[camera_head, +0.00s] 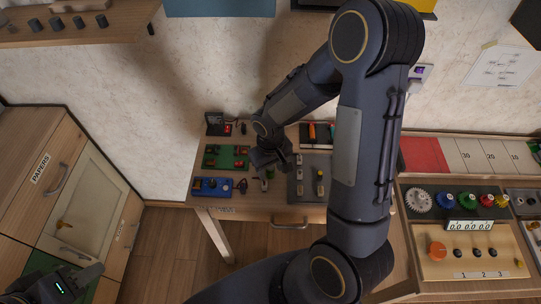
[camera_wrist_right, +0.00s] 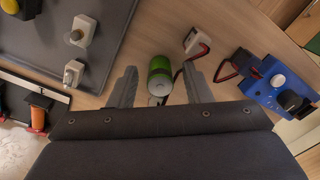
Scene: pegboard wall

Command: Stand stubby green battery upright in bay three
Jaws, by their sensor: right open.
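The stubby green battery (camera_wrist_right: 160,75), a short cylinder with a pale end, is between the two spread fingers of my right gripper (camera_wrist_right: 160,90) in the wrist view. A gap shows on both sides, so the fingers are apart from it. In the head view the battery (camera_head: 269,174) is a small green spot just below my right gripper (camera_head: 272,160). A grey tray (camera_head: 308,190) with small pale fittings lies to its right; it also shows in the right wrist view (camera_wrist_right: 112,30). I cannot tell which part is bay three. My left gripper (camera_head: 72,278) is at the lower left, fingers unclear.
A blue box (camera_wrist_right: 280,85) with a black knob and a white connector (camera_wrist_right: 196,42) on red wire lie near the battery. A green board (camera_head: 226,157) is at the table's back left. My right arm hides the table's right part. A drawer cabinet (camera_head: 60,180) stands left.

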